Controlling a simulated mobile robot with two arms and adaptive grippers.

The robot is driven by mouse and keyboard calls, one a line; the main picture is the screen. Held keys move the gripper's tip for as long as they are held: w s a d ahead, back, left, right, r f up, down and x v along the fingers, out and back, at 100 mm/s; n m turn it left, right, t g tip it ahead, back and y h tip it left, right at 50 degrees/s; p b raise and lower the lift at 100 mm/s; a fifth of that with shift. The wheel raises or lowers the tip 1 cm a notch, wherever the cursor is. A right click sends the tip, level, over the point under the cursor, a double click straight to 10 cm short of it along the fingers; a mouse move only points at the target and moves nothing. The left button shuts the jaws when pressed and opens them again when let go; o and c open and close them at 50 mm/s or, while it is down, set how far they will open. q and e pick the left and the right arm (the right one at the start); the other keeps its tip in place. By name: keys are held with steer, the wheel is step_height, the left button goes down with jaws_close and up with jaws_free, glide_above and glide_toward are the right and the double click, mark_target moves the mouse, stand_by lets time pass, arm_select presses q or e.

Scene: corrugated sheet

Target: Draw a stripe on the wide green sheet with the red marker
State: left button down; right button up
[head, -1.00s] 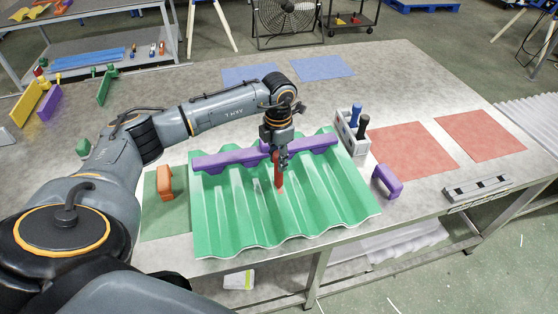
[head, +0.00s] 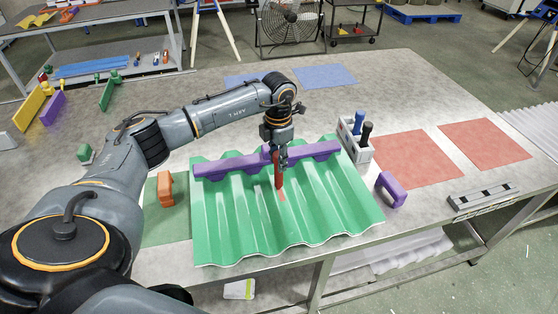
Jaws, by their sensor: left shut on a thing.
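The wide green corrugated sheet (head: 325,215) lies on the metal table, near its front edge. A purple bar (head: 222,169) lies across the sheet's far part. My left gripper (head: 279,163) is over the sheet, shut on the red marker (head: 279,180). The marker is upright with its tip down at the sheet, just in front of the purple bar. A short reddish mark (head: 282,196) shows on the green surface by the tip. Whether the tip touches the sheet is hard to tell. My right gripper is not in view.
Right of the sheet stand a marker holder (head: 351,143) with blue and black markers and a purple block (head: 390,189). An orange block (head: 165,189) sits on a green mat (head: 160,228) at left. Red mats (head: 415,158) and a grey bar (head: 483,194) lie farther right.

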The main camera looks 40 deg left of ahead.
arm_select(q)
steer(key=shift+w+a, duration=0.45)
steer(key=shift+a+b, duration=0.1)
steer(key=shift+b, duration=0.2)
steer(key=shift+w+a+b, duration=0.3)
steer(key=shift+w+a, duration=0.25)
steer(key=shift+w+a+b, duration=0.3)
steer(key=shift+a, duration=0.05)
step_height(320, 180, up, 8)
steer(key=p, duration=0.5)
stand_by(0.5)
